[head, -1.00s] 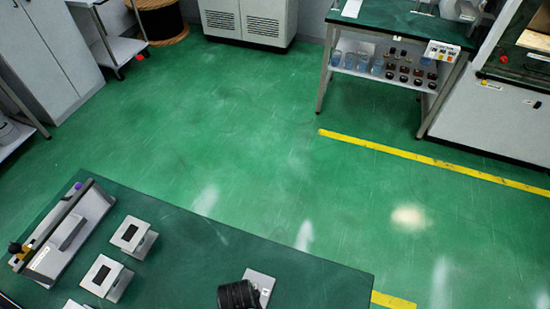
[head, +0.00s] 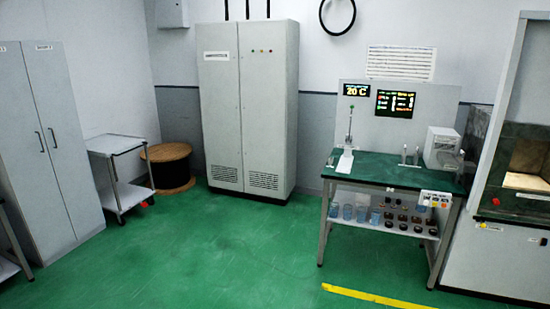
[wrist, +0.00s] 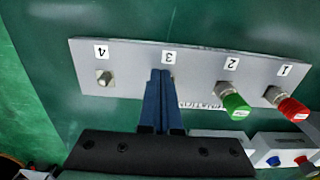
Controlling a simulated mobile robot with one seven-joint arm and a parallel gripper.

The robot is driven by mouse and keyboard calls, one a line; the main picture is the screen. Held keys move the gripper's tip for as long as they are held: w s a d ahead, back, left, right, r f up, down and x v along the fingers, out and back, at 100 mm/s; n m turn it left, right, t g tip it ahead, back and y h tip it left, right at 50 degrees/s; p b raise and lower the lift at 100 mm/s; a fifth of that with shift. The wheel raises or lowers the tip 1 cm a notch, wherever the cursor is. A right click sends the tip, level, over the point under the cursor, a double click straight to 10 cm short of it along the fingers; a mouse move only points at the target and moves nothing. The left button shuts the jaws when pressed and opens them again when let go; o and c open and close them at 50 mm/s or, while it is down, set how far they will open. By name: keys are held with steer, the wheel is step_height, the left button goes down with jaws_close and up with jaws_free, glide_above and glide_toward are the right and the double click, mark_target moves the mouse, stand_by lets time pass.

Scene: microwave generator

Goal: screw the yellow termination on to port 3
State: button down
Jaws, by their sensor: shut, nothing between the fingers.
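In the wrist view, a grey port panel (wrist: 135,65) lies across the picture, its ports labelled 4, 3, 2 and 1 from left to right. My gripper (wrist: 161,76) has its blue fingers together and empty, with the tips at port 3. The fingers hide most of port 3 (wrist: 172,78). I cannot tell whether they touch it. Port 4 (wrist: 104,78) is a bare connector. A green termination (wrist: 236,105) is on port 2 and a red termination (wrist: 293,109) is on port 1. I see no yellow termination. My gripper is outside the head view.
A white box (wrist: 290,150) with blue and red parts sits below the panel's right end in the wrist view. The head view shows a green-topped bench (head: 395,173), a tall grey cabinet (head: 250,110), a trolley (head: 118,165) and open green floor (head: 200,260).

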steer(key=shift+a+r, duration=0.1)
steer(key=shift+a, duration=0.2)
steer(key=shift+s+a+p, duration=0.2)
steer(key=shift+s+p, duration=0.45)
steer(key=shift+p, duration=0.55)
steer(key=shift+s+a+p, duration=0.2)
steer(key=shift+p, duration=0.15)
stand_by(0.3)
steer(key=shift+s+d+p, duration=0.3)
steer(key=shift+p, duration=0.05)
step_height(320, 180, up, 6)
steer(key=p, duration=0.6)
steer(key=shift+d, duration=0.15)
